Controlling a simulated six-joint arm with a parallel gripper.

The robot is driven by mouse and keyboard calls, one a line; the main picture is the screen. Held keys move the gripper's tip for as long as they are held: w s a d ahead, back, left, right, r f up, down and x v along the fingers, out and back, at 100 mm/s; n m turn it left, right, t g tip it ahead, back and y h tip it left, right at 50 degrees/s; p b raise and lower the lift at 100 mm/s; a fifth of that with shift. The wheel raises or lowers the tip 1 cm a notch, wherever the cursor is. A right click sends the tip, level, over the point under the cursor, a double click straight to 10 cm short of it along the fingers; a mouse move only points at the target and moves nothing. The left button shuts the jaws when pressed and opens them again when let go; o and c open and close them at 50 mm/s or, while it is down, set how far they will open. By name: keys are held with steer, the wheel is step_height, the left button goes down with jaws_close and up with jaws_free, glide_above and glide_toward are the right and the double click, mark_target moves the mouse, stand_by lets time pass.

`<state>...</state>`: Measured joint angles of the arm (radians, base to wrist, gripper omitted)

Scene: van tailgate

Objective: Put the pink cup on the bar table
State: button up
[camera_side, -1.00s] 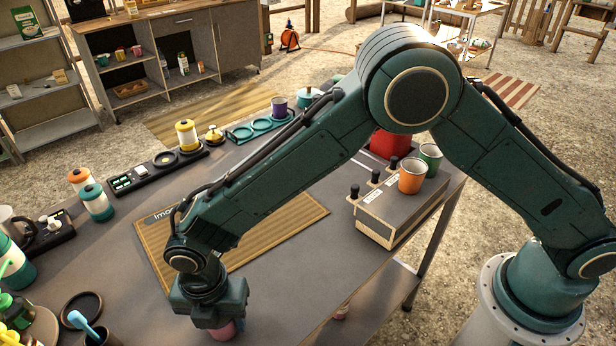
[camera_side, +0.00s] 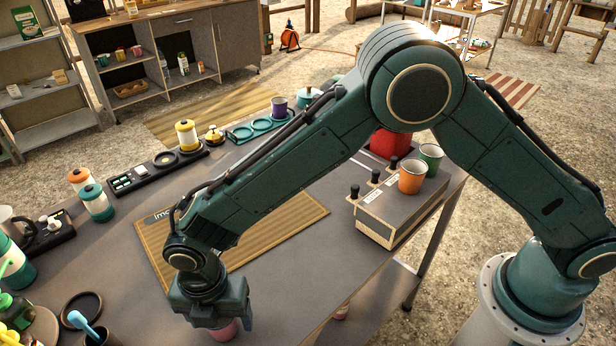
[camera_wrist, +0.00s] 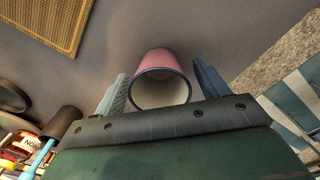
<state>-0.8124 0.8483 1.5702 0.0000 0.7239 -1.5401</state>
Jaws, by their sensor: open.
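The pink cup (camera_wrist: 160,62) stands on the grey table (camera_side: 290,290) near its front edge, with its open rim toward the wrist camera. In the side view the cup (camera_side: 224,332) shows only partly, below my gripper. My gripper (camera_wrist: 160,92) is open, with one finger on each side of the cup. Which surface the task calls the bar table cannot be told for sure from these views.
A ribbed tan mat (camera_side: 290,222) lies behind my gripper. A control box (camera_side: 385,222) with an orange cup (camera_side: 411,178) and a green cup (camera_side: 431,160) is at the right. A dark cup with a blue utensil (camera_side: 82,322) and a dark saucer (camera_side: 80,308) stand at the left.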

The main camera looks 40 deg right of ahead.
step_height(320, 180, up, 12)
steer(key=shift+f, duration=0.15)
stand_by(0.4)
stand_by(0.5)
steer(key=s+d+r+m+t+y, duration=0.1)
steer(key=d+r+m, duration=0.6)
steer(key=d, duration=0.4)
steer(key=s+d+r+m+t, duration=0.1)
steer(key=d+r+m+t, duration=0.1)
steer(key=d+r+m, duration=0.65)
steer(key=s+d+m+t+h, duration=0.1)
steer(key=s+d+m+t, duration=0.1)
steer(key=s+d+m, duration=0.9)
steer(key=s+d, duration=0.5)
steer(key=d, duration=0.2)
steer(key=shift+d+r+t, duration=0.25)
steer(key=shift+r+t, duration=0.05)
steer(key=shift+r, duration=0.05)
